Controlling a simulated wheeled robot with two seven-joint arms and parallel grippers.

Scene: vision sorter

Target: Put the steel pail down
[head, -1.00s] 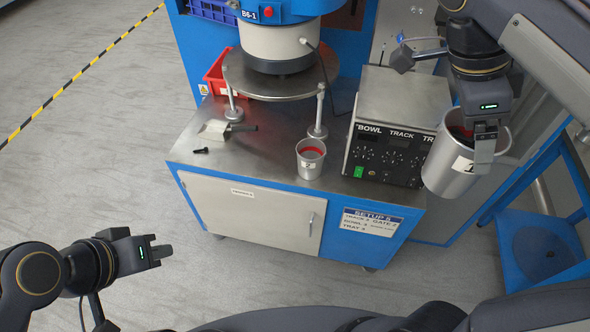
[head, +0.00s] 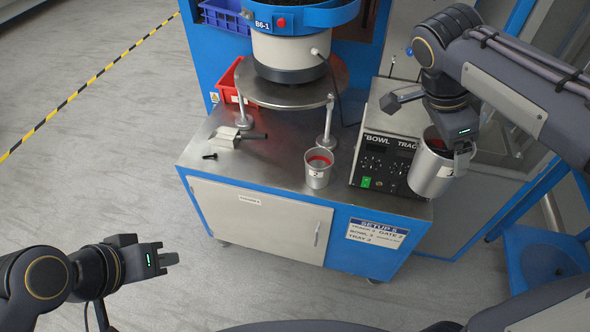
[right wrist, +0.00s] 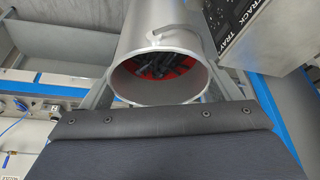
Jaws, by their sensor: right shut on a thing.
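The steel pail (head: 430,175) is a grey metal cylinder with a white label. My right gripper (head: 462,152) is shut on its rim side and holds it in front of the control box, at the right end of the bench. In the right wrist view the pail's open mouth (right wrist: 160,97) faces the camera, with red lining and dark small parts inside.
A smaller-looking metal pail (head: 318,175) with red inside stands on the bench top (head: 270,165). A control box (head: 378,155) stands right of it. A bowl feeder (head: 290,50), red bin (head: 226,85), grey tool (head: 228,137) and small black part (head: 210,156) are further left.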

